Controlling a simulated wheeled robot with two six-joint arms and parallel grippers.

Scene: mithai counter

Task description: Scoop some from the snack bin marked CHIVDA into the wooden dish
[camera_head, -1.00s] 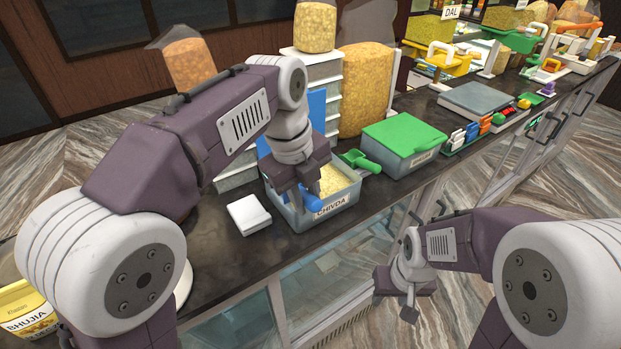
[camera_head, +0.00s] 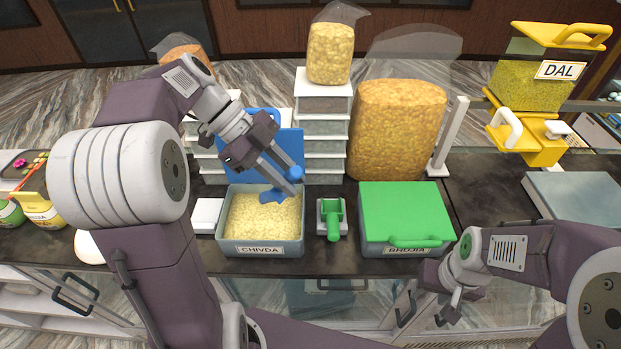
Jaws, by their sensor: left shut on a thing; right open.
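The snack bin marked CHIVDA (camera_head: 262,250) is a grey box on the counter, full of pale yellow snack (camera_head: 255,222), with its blue lid (camera_head: 290,143) standing open behind it. My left gripper (camera_head: 291,180) is shut on a blue scoop (camera_head: 274,196), which is over the back right part of the bin. I cannot tell whether the scoop touches the snack or carries any. My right gripper (camera_head: 453,301) is open and empty, low in front of the counter at the right. I cannot make out a wooden dish in this view.
A green scoop (camera_head: 332,222) stands between the CHIVDA bin and a bin with a green lid (camera_head: 405,210). A small white block (camera_head: 207,215) is left of the CHIVDA bin. Stacked boxes (camera_head: 321,130) and a large snack bag (camera_head: 395,128) stand behind. A DAL dispenser (camera_head: 545,85) is at right.

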